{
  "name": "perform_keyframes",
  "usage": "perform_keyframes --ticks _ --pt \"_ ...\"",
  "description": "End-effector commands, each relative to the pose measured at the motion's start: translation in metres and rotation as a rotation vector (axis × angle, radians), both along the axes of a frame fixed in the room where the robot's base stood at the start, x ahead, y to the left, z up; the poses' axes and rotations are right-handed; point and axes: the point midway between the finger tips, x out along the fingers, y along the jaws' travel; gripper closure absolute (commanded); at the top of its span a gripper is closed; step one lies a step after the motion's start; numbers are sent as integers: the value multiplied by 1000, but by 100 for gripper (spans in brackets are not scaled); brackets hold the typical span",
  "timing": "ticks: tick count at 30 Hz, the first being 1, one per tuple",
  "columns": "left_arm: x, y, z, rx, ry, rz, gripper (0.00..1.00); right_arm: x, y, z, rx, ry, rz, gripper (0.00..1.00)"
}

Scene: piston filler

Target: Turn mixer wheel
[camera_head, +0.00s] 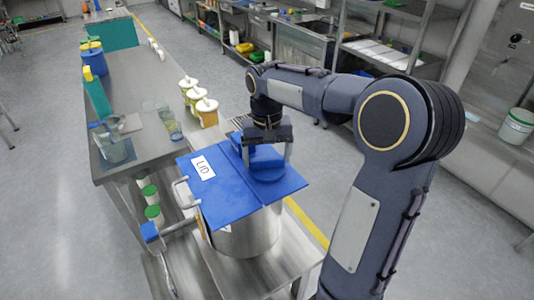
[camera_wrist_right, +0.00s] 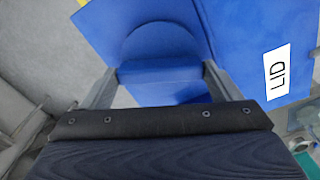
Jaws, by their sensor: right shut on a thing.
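A steel pot (camera_head: 248,237) stands on a low steel table. Blue lid panels marked LID (camera_head: 215,195) cover it, and they also show in the wrist view (camera_wrist_right: 262,30). A round blue wheel-like part (camera_head: 266,167) sits on top of the lid. It also shows in the wrist view (camera_wrist_right: 163,42). My right gripper (camera_head: 265,153) reaches down over this part, with one finger on each side, shut on it. The fingers also show in the wrist view (camera_wrist_right: 160,80). The lower side of the blue part is hidden. My left gripper is not in view.
A crank with a blue knob (camera_head: 149,231) juts out left of the pot. A long steel counter (camera_head: 135,80) on the left holds white-lidded containers (camera_head: 207,111), a clear jug (camera_head: 114,146) and glasses. Steel shelving (camera_head: 375,52) stands at the back right. The floor between is clear.

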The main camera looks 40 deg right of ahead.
Motion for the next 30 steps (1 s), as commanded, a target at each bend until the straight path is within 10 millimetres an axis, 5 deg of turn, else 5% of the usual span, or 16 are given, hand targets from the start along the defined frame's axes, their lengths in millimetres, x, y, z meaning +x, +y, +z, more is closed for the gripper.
perform_keyframes --ticks 30 --pt "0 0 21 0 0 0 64 1 -1 2 -2 -3 961 39"
